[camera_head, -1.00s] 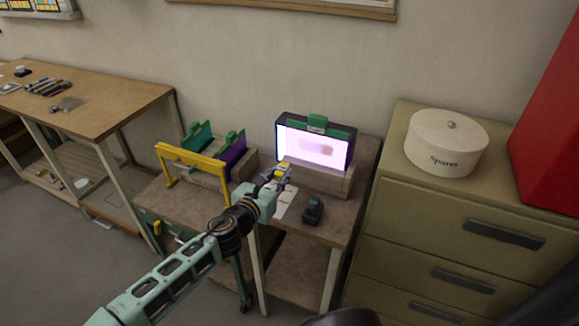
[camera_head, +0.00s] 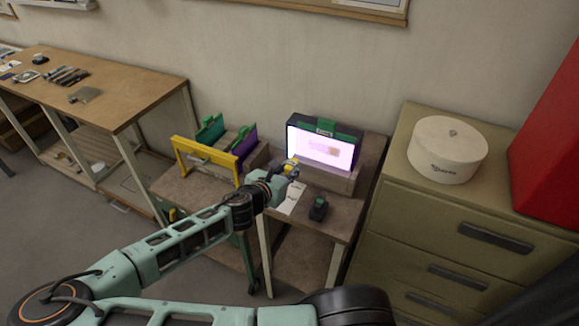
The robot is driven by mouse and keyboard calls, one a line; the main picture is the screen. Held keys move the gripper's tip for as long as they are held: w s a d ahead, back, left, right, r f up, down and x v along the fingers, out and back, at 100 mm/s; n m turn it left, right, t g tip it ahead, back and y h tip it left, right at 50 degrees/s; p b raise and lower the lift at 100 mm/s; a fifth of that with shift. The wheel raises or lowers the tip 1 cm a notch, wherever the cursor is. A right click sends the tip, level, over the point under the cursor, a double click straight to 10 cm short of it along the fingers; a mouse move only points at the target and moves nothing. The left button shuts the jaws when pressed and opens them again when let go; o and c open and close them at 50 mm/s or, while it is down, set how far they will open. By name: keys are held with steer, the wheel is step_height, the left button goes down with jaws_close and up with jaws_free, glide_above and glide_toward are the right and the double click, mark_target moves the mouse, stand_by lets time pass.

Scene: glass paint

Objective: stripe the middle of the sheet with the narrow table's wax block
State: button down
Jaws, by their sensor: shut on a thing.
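A glowing white-pink sheet (camera_head: 303,146) stands upright in a dark frame (camera_head: 354,150) with green clips, on the narrow table (camera_head: 342,216). A faint brownish band (camera_head: 322,151) crosses the middle of its face. My gripper (camera_head: 290,167) is at the sheet's lower left corner in the picture, in front of it. It is shut on a small block, with a bit of yellow showing at the fingertips. The block is mostly hidden, and I cannot tell whether it touches the sheet.
A yellow rack (camera_head: 207,158) stands left of my gripper, with green (camera_head: 210,130) and purple (camera_head: 245,142) panels behind it. A small dark object (camera_head: 318,208) sits on the narrow table. A drawer cabinet (camera_head: 455,225) with a round white box (camera_head: 447,150) stands at right; a workbench (camera_head: 115,85) is at left.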

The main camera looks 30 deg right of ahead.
steer(key=shift+w+d, duration=0.1)
steer(key=w+d, duration=0.4)
steer(key=d, duration=0.1)
steer(key=shift+d, duration=0.15)
stand_by(0.5)
steer(key=shift+w+d, duration=0.7)
steer(key=shift+d, duration=0.1)
stand_by(0.7)
steer(key=shift+s+d, duration=0.55)
steer(key=shift+s, duration=0.25)
steer(key=shift+s+d, duration=0.55)
steer(key=shift+s, duration=0.25)
steer(key=shift+s+d, duration=1.25)
steer(key=shift+s, duration=0.2)
steer(key=shift+w, duration=0.1)
steer(key=shift+w+a, duration=1.35)
steer(key=shift+w, duration=0.3)
steer(key=shift+w+a+r, duration=0.1)
steer(key=shift+w+a, duration=0.4)
steer(key=shift+w, duration=0.2)
steer(key=shift+w+a, duration=0.5)
steer(key=shift+w, duration=0.15)
